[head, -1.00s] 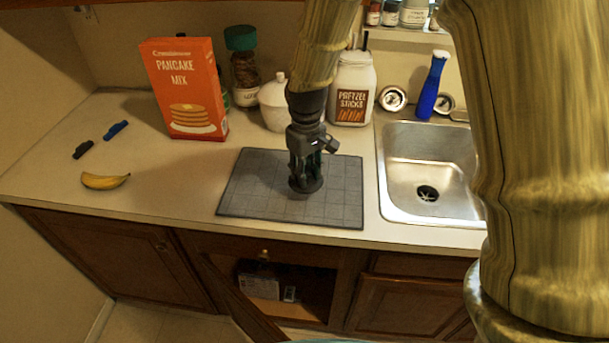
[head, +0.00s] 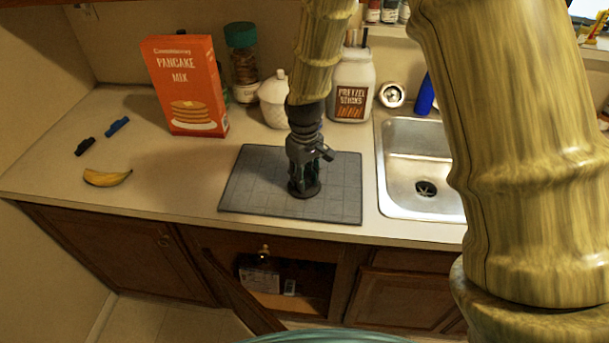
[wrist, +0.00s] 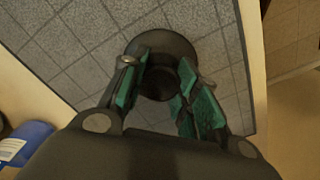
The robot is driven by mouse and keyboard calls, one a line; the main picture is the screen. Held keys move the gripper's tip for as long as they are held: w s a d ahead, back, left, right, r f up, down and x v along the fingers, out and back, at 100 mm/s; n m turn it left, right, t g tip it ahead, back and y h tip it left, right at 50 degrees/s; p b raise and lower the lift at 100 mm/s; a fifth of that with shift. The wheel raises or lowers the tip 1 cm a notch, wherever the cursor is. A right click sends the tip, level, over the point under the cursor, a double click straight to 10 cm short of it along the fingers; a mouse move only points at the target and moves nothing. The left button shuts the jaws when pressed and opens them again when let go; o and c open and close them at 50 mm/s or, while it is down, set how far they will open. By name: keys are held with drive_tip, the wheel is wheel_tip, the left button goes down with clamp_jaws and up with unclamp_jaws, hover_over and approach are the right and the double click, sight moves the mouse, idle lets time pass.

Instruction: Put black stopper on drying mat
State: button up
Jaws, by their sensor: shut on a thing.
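The black stopper (head: 304,191) is a dark round piece at the tip of my gripper, over the middle of the grey drying mat (head: 250,185). In the wrist view the stopper (wrist: 161,47) shows as a black disc with a raised centre. My gripper (head: 303,180) points down with its green-padded fingers closed on the stopper's centre; the fingers also show in the wrist view (wrist: 160,88). The stopper is at or very near the mat surface; I cannot tell whether it touches. The mat (wrist: 75,50) fills much of the wrist view.
The metal sink (head: 415,165) is right of the mat. Behind stand a pancake mix box (head: 186,85), a white jar (head: 275,100) and a pretzel sticks jar (head: 352,85). A banana (head: 107,177), a black clip (head: 85,146) and a blue clip (head: 117,126) lie left. The cabinet below is open.

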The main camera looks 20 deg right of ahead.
drive_tip(key=o, duration=1)
drive_tip(key=shift+r, duration=0.1)
wheel_tip(320, 180, up, 12)
drive_tip(key=b, duration=0.3)
drive_tip(key=shift+r, duration=0.1)
